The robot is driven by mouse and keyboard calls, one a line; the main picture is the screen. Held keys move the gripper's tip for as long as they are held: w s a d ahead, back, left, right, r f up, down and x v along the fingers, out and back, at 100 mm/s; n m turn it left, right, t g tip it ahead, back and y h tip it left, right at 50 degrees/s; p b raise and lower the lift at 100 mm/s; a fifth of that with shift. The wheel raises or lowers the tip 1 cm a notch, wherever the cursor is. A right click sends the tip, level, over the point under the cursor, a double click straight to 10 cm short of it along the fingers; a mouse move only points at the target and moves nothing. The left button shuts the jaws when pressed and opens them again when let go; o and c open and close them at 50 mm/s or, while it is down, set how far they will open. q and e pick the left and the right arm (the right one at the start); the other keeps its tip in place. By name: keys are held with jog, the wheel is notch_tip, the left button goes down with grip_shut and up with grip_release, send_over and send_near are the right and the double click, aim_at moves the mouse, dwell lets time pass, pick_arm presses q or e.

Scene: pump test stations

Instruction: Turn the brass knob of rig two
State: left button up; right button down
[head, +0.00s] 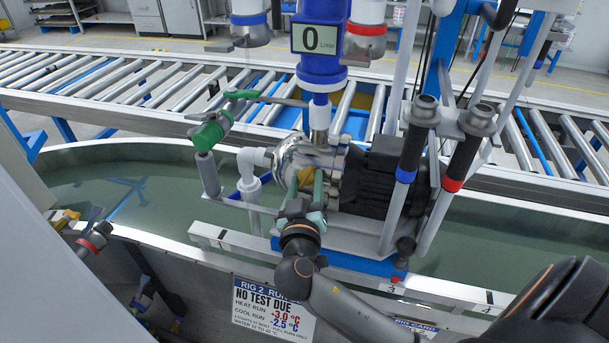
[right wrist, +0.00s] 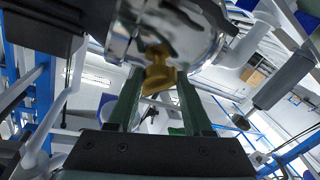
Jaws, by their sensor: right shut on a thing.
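The brass knob (head: 304,178) is on the front of the shiny pump housing (head: 288,152) of rig two. My right gripper (head: 306,186) reaches up to it from below, its green fingers on either side of it. In the right wrist view the brass knob (right wrist: 158,74) sits between the fingertips (right wrist: 158,80), and the gripper is shut on it. The fingers partly hide the knob in the head view. A sign (head: 268,308) below reads "RIG 2" and "NO TEST DUE". My left gripper is not in view.
A display (head: 319,39) above the pump reads 0. A green-handled valve (head: 212,130) stands left of the pump, a black motor (head: 380,175) right. Hoses with blue and red rings (head: 453,185) stand close on the right. A water trough (head: 130,195) lies around it; a roller conveyor (head: 130,85) runs behind.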

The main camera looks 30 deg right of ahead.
jog(key=n, duration=0.1)
jog(key=n+y+p, duration=0.1)
jog(key=n+p, duration=0.1)
jog(key=shift+s+d+r+t+y, duration=0.1)
jog(key=shift+d+r+t+y, duration=0.2)
jog(key=shift+r+t, duration=0.1)
jog(key=shift+f+n+y+p, duration=0.1)
jog(key=shift+n+y+p, duration=0.3)
jog(key=shift+n+p, duration=0.3)
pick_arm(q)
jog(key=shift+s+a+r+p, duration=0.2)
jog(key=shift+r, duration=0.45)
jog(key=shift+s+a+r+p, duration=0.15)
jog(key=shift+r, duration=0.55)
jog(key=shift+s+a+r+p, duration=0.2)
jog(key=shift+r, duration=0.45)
pick_arm(e)
jog(key=shift+n+y, duration=0.3)
jog(key=shift+n, duration=0.2)
jog(key=shift+f, duration=0.1)
jog(key=shift+c, duration=1.6)
grip_release()
jog(key=shift+f, duration=0.1)
jog(key=shift+a, duration=0.1)
